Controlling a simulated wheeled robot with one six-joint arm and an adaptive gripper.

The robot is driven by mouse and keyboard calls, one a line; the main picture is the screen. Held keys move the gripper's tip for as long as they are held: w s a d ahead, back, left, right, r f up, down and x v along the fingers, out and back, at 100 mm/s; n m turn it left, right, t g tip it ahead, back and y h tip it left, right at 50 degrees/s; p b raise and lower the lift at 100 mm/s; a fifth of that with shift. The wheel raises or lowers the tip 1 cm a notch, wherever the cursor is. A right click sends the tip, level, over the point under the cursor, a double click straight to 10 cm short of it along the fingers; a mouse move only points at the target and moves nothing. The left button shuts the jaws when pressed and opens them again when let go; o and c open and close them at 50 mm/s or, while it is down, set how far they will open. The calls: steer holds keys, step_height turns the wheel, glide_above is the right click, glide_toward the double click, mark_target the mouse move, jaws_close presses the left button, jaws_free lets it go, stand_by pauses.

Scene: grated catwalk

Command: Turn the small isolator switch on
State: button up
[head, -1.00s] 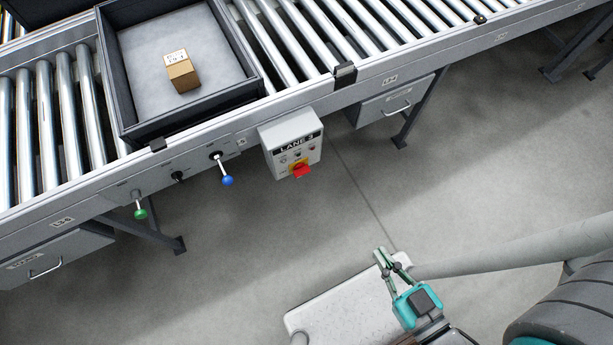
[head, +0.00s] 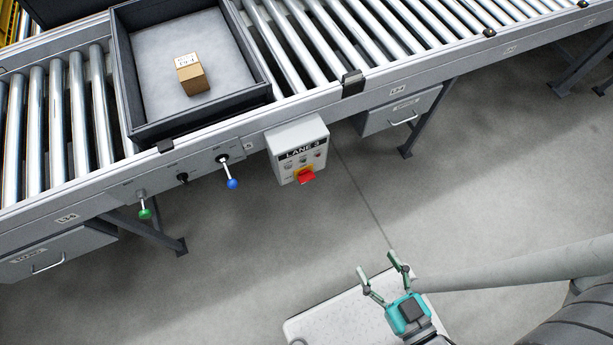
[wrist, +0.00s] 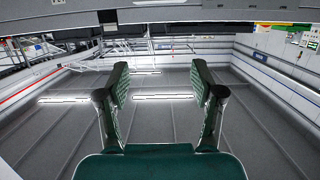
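A grey control box labelled LANE 3 (head: 283,136) hangs on the conveyor's side rail. Low on its face is a red switch handle on a yellow plate (head: 305,176), which looks like the isolator. Its on and off marks are too small to read. A small black knob (head: 182,178) sits on the rail panel further left. My gripper (head: 377,264) is lower right of the box, well apart from it, over my pale base. Its two fingers are spread and empty. In the wrist view my gripper (wrist: 158,85) also shows open, with no switch recognisable between the fingers.
A blue-knobbed lever (head: 232,183) and a green-knobbed lever (head: 145,213) stick out from the rail left of the box. A dark tray (head: 200,121) holding a small carton (head: 191,75) sits on the rollers. The floor between conveyor and gripper is clear.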

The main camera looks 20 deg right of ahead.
steer(key=shift+o, duration=0.5)
steer(key=w+f, duration=0.4)
steer(key=f, duration=0.5)
steer(key=shift+w+f+t, duration=0.2)
steer(key=shift+f+t, duration=0.2)
steer(key=t, duration=0.2)
glide_toward(308, 180)
steer(key=w, duration=1.1)
steer(key=shift+w+f, duration=0.1)
steer(key=c, duration=1.2)
